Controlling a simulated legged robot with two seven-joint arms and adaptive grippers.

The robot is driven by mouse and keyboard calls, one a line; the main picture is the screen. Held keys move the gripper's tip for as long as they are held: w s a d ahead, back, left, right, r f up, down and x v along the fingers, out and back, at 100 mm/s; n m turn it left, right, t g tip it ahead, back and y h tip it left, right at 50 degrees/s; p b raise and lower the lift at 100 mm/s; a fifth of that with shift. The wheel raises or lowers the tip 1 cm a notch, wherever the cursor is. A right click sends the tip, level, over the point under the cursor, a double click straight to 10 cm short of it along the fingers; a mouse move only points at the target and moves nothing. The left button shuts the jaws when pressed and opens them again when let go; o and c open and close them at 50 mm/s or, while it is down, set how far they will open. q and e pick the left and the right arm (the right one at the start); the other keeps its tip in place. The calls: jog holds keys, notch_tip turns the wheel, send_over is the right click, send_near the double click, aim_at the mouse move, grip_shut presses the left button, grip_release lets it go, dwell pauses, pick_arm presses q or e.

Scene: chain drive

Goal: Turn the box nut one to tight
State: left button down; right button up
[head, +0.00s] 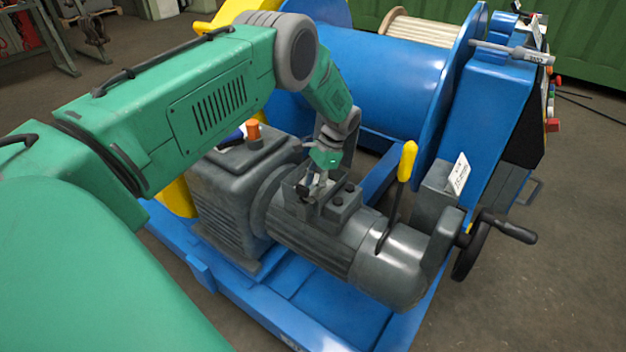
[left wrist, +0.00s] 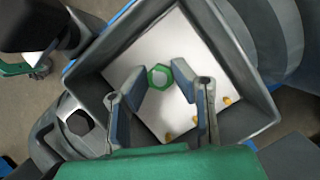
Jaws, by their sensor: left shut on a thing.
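In the head view my left gripper (head: 318,184) comes down from above into the same box, on top of the grey motor (head: 325,245). The nut is hidden there by the gripper and the box. My right gripper is in neither view.
Small brass-coloured pieces (left wrist: 227,100) sit on the pale box floor. A yellow-knobbed lever (head: 408,160) and a black crank handle (head: 507,227) stand right of the box. A grey gearbox (head: 225,185) is at left. A blue drum (head: 385,80) is behind.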

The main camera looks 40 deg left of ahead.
pick_arm(q)
jog(key=shift+w+a+r, duration=0.1)
jog(key=shift+w+r, duration=0.1)
jog(key=shift+w, duration=0.15)
jog(key=c, duration=1.4)
grip_release()
jog(key=shift+o, duration=0.2)
jog(key=shift+s+f, duration=0.1)
jog(key=shift+f, duration=0.05)
jog(key=v, duration=0.7)
